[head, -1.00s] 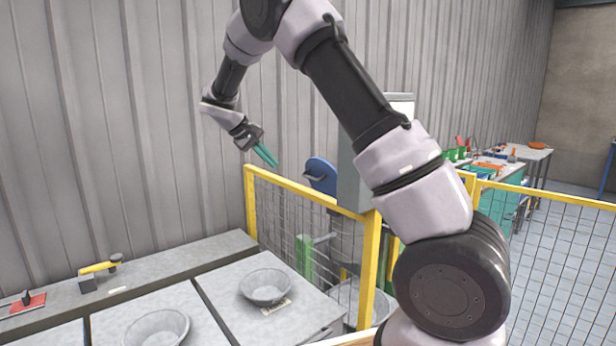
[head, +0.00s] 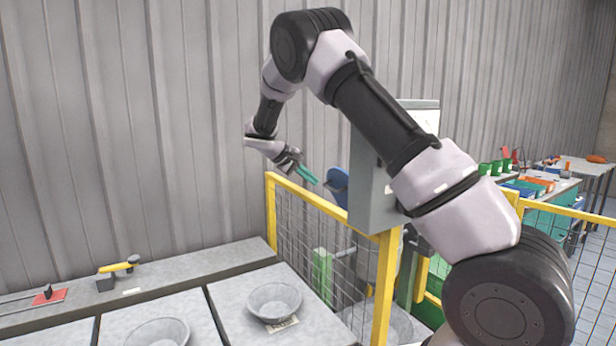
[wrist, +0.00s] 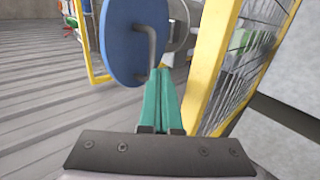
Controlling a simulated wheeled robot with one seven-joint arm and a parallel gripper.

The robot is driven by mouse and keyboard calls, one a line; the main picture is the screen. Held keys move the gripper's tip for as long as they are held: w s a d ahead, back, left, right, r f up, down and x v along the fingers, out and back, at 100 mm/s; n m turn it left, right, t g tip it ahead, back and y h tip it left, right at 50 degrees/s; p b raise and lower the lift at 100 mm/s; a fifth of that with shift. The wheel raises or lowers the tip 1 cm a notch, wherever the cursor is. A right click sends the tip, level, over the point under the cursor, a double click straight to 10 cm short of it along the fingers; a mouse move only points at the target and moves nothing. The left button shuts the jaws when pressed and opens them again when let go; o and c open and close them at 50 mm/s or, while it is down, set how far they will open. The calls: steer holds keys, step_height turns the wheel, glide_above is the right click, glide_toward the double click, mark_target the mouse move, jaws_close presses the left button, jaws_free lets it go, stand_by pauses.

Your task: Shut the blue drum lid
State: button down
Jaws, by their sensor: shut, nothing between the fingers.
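The blue drum lid (wrist: 130,40) stands open on edge in the wrist view, a round blue disc with a grey bent handle (wrist: 151,45) on its face. In the head view the lid (head: 337,184) is partly hidden behind the grey post and the yellow fence. Behind it in the wrist view is a grey round opening (wrist: 178,28), probably the drum's mouth, partly hidden. My gripper (head: 317,181) is shut and empty, its teal fingers pointing toward the lid. In the wrist view the fingertips (wrist: 161,72) appear just below the handle; I cannot tell whether they touch.
A yellow-framed mesh fence (head: 320,203) stands between the bench and the lid; its yellow post (wrist: 214,60) is close right of my fingers in the wrist view. A grey box (head: 372,180) stands beside it. Grey bowls (head: 274,301) sit on the bench.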

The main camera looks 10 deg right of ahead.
steer(key=x, duration=0.5)
steer(key=shift+f, duration=0.1)
steer(key=shift+w+d, duration=0.1)
steer(key=shift+d, duration=0.05)
